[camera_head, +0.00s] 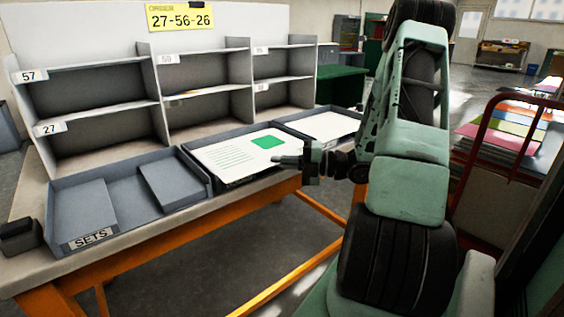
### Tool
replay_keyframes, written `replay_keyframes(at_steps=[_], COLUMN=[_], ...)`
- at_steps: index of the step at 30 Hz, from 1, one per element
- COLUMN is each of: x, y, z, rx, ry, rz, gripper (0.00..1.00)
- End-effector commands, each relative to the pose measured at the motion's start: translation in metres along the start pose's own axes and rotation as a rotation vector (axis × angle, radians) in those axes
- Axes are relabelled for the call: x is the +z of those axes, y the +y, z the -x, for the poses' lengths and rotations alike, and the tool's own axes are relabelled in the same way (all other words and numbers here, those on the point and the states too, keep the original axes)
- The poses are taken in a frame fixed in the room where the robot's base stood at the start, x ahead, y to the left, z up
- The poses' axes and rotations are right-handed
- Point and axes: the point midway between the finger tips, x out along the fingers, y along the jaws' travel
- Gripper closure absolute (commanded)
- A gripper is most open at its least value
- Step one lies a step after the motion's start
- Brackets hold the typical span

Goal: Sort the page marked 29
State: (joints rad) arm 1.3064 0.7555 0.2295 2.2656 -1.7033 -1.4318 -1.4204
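No page in view shows a readable 29. A white page (232,152) with green text lines and a green square lies in the middle tray (202,174). Another white sheet (325,126) lies in the tray behind it to the right; no mark on it can be read. My gripper (278,159) reaches in from the right, over or at the right edge of the page with the green square. Its fingers point left. I cannot tell whether they touch the page or hold anything.
A shelf rack (160,88) with labelled compartments, 57 and 27 readable at left, stands behind the trays. A yellow sign (180,16) reads 27-56-26. The SETS tray (92,238) is at left, beside a small dark box (20,236). A cart with coloured sheets (512,135) stands at right.

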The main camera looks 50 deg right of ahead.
Motion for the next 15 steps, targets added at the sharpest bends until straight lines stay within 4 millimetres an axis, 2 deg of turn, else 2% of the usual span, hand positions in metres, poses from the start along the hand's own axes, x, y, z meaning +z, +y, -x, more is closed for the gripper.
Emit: replay_keyframes(at_steps=[5,8,15], x=[0.0,-0.0001,-0.0001], y=[0.0006,0.0006,0.0006], z=[0.0,0.0,0.0001], rx=[0.0,0.0,0.0], ry=[0.0,0.0,0.0], rz=[0.0,0.0,0.0], gripper=[1.0,0.73,0.73])
